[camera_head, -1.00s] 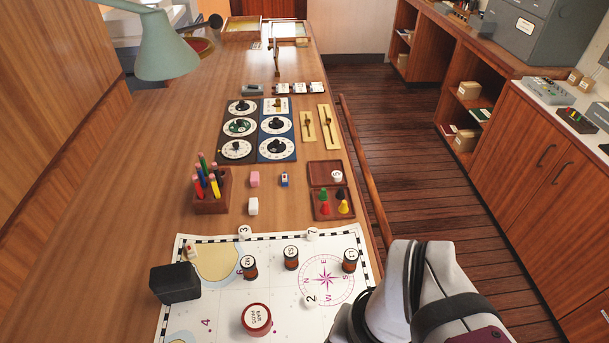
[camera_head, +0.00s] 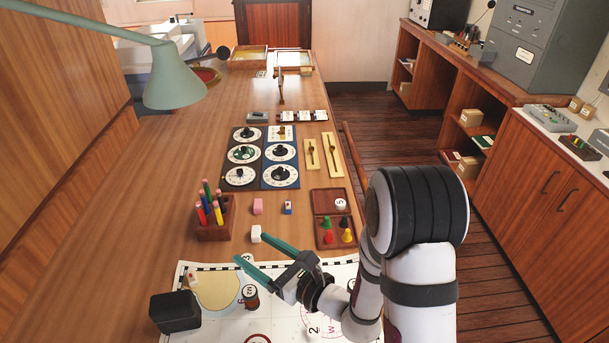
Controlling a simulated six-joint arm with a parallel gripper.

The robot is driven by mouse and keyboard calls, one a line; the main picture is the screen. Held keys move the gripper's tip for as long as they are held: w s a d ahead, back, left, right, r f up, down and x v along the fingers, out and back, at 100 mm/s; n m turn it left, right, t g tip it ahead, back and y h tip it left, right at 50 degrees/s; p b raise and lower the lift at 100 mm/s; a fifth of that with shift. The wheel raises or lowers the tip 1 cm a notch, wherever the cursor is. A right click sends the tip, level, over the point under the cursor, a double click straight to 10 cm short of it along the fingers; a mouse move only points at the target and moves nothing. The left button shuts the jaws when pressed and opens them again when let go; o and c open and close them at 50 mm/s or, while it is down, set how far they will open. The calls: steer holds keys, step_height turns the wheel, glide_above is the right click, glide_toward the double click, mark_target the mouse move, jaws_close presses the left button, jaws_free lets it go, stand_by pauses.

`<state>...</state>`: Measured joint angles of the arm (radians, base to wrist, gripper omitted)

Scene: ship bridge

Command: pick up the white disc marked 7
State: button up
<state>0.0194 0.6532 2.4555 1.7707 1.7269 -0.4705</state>
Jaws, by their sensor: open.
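The white disc marked 7 does not show now; my gripper and wrist cover the part of the chart's far edge where it lay earlier. My gripper (camera_head: 250,248) reaches in from the right over the far edge of the white chart (camera_head: 225,325). Whether that finger touches the block I cannot tell. Another white disc, marked 5 (camera_head: 341,204), sits in a wooden tray (camera_head: 322,196) beyond my arm.
A dark box (camera_head: 175,312) and a brown-sided pot (camera_head: 250,298) stand on the chart. A wooden holder with colored pencils (camera_head: 215,228) is left of my gripper. Colored pawns (camera_head: 329,235) stand in the tray's near part. A green lamp (camera_head: 175,88) overhangs the desk's left side.

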steer(key=w+d+f+m+h, duration=0.1)
steer(key=d+f+h, duration=0.1)
steer(key=f, duration=0.1)
steer(key=w+d+f+m+t+h, duration=0.1)
steer(key=d+f+m, duration=0.1)
steer(key=w+d+f+m+t+h, duration=0.1)
steer(key=d+f+h, duration=0.1)
steer(key=d+f, duration=0.1)
steer(key=shift+f+m+h, duration=0.3)
steer(key=shift+f+m, duration=0.05)
steer(key=shift+m, duration=0.05)
steer(key=d+f+m+h, duration=0.1)
steer(key=d+f, duration=0.1)
steer(key=d+f+h, duration=0.2)
steer(key=s+d+f+m+h, duration=0.1)
steer(key=d+f, duration=0.1)
steer(key=shift+d+f+m+h, duration=0.25)
steer(key=shift+f+m+h, duration=0.05)
steer(key=shift+f+h, duration=0.1)
steer(key=x, duration=0.7)
steer(key=shift+w, duration=0.25)
jaws_close()
